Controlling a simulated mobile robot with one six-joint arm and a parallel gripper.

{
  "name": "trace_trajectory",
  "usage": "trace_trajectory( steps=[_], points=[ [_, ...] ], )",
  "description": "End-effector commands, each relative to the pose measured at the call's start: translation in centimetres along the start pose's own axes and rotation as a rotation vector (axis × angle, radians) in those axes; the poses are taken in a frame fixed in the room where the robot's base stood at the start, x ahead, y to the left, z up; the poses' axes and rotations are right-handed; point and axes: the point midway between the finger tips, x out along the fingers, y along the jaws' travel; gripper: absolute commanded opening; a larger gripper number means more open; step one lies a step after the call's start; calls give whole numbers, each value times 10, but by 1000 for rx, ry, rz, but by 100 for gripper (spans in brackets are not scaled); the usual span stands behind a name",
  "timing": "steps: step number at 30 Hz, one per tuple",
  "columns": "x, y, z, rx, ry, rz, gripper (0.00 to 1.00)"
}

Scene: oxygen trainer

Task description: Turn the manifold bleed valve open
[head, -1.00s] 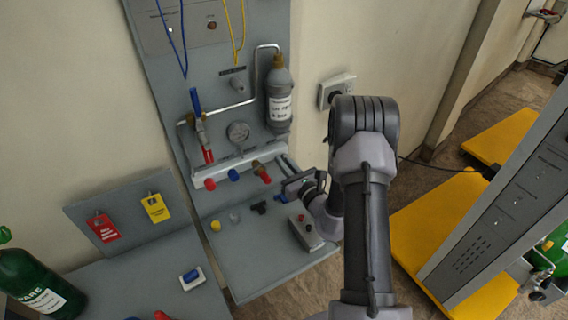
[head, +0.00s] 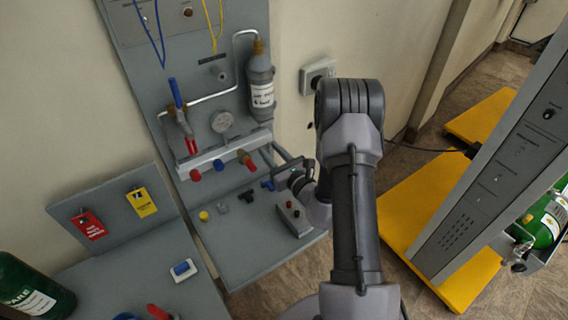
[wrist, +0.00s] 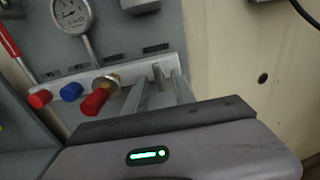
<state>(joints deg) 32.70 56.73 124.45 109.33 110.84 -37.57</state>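The manifold (head: 205,160) is a pale bar low on the grey wall panel, with red, blue and red knobs along it. In the wrist view, its face (wrist: 112,74) shows a brass-necked red knob (wrist: 100,97) nearest me. A small grey stem (wrist: 158,73) stands right of that knob; I cannot tell whether it is the bleed valve, as the labels are unreadable. My gripper (head: 268,150) is at the manifold's right end. Its two grey fingers are apart in the wrist view (wrist: 154,84), with the stem showing between them. I see no contact; the gap appears empty.
A pressure gauge (head: 222,122) and a grey cylinder (head: 261,85) are above the manifold. Below is a shelf (head: 235,240) with small fittings and a button box (head: 293,218). A wall socket (head: 317,75) is to the right. A yellow-based cabinet (head: 490,190) stands farther right.

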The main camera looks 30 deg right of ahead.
Motion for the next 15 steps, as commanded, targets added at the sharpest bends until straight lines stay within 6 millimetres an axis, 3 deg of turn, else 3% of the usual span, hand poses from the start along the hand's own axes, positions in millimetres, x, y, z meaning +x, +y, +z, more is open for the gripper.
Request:
trace_trajectory(
  steps=[15],
  points=[
    [-141,-1,0,5,2,-6,32]
  ],
)
